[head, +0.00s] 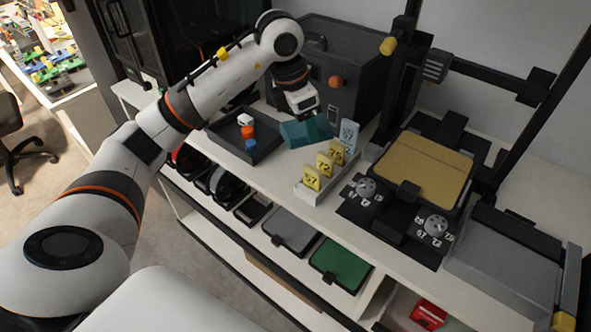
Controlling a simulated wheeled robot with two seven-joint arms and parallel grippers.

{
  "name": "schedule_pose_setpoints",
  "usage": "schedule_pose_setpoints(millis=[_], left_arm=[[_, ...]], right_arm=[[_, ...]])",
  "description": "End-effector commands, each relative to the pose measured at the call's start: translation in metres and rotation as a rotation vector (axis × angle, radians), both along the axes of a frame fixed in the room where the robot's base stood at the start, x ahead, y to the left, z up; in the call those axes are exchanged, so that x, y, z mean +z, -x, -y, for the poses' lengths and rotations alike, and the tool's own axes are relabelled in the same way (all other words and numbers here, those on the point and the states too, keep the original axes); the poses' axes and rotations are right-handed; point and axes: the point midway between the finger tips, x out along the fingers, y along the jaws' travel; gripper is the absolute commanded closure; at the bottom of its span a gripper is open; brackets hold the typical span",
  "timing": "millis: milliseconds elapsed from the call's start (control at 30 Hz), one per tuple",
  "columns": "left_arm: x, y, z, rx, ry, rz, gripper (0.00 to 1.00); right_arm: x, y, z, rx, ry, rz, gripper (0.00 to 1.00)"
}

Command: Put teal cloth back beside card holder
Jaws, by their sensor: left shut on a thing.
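The teal cloth (303,134) is a folded dark-teal piece between the dark tray and the card holder. My left gripper (305,114) comes down on it from above and is shut on its back part. I cannot tell whether the cloth touches the shelf top. The card holder (312,190) is a pale rack to the right and nearer, with yellow number cards (325,164) upright in it. A pale card or tag (349,135) stands at its far end, close to the cloth's right edge. My right gripper is not in view.
A dark tray (262,153) with small white, orange and blue pieces lies left of the cloth. A dark box-shaped machine (350,75) stands behind. A printer with a tan plate (430,168) and dials stands right. Bare white shelf top (279,176) shows in front of the cloth.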

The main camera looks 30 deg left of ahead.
Motion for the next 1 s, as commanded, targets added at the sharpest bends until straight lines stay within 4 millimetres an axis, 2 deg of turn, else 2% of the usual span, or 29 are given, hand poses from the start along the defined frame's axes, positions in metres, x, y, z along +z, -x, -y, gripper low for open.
schedule_pose_setpoints(millis=[33, 100, 300, 367, 600, 867, 1000], left_arm=[[-0.006, -0.003, -0.007, 0.103, 0.002, 0.002, 0.60], [-0.006, -0.006, -0.016, 0.242, 0.005, 0.004, 0.60], [-0.006, -0.011, -0.032, 0.482, 0.009, 0.008, 0.60], [-0.011, -0.011, -0.033, 0.509, 0.010, 0.007, 0.60], [-0.053, -0.010, -0.034, 0.523, 0.009, 0.004, 0.60], [-0.076, -0.011, -0.034, 0.521, 0.009, 0.007, 0.60], [-0.096, -0.010, -0.034, 0.521, 0.010, 0.004, 0.60]], right_arm=[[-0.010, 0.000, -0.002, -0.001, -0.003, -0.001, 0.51], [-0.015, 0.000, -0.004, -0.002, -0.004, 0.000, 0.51], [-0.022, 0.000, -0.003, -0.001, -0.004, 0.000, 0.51], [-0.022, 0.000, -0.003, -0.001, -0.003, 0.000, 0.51], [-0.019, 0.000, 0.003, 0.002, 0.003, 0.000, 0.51], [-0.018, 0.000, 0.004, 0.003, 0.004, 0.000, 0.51], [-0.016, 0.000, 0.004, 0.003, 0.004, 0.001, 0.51]])
